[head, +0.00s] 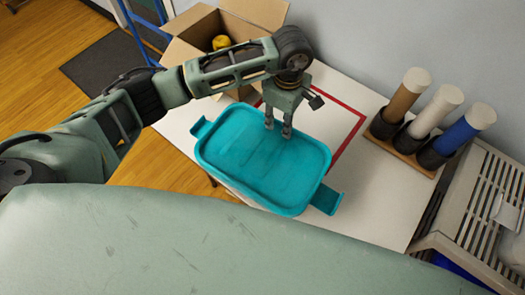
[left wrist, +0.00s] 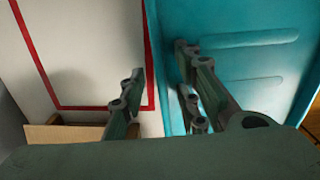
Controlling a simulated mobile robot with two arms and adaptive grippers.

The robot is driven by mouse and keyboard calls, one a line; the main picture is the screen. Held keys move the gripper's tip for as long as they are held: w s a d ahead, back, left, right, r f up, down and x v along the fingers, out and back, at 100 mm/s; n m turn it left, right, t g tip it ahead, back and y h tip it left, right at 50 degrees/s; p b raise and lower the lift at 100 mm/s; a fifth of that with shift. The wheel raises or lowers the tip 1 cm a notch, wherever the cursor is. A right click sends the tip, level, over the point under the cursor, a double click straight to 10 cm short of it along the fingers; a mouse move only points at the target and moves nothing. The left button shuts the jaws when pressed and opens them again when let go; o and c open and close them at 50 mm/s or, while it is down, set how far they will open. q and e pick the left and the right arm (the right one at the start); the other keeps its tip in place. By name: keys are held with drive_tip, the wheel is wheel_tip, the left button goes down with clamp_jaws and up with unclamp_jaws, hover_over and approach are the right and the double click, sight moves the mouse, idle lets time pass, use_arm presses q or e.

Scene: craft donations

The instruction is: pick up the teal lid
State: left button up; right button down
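The teal lid (head: 250,165) is a shallow, rounded rectangle with a tab at each end, near the front of the white table. My left gripper (head: 278,130) points down at the lid's far long side. In the left wrist view, the left gripper (left wrist: 160,85) is open. One finger shows over the white tabletop and the other over the lid (left wrist: 245,60), with the lid's edge running between them. I cannot tell whether the fingers touch the lid. My right gripper is not in view.
An open cardboard box (head: 185,55) with a yellow item (head: 221,42) stands behind my left arm. A red outline (head: 352,130) marks the white table (head: 375,190). A rack of brown, white and blue tubes (head: 405,135) stands at right, beside a grey slatted crate (head: 490,185).

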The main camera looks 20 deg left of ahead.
use_arm(q)
drive_tip(key=shift+c, duration=0.6)
clamp_jaws()
drive_tip(key=shift+r, duration=0.15)
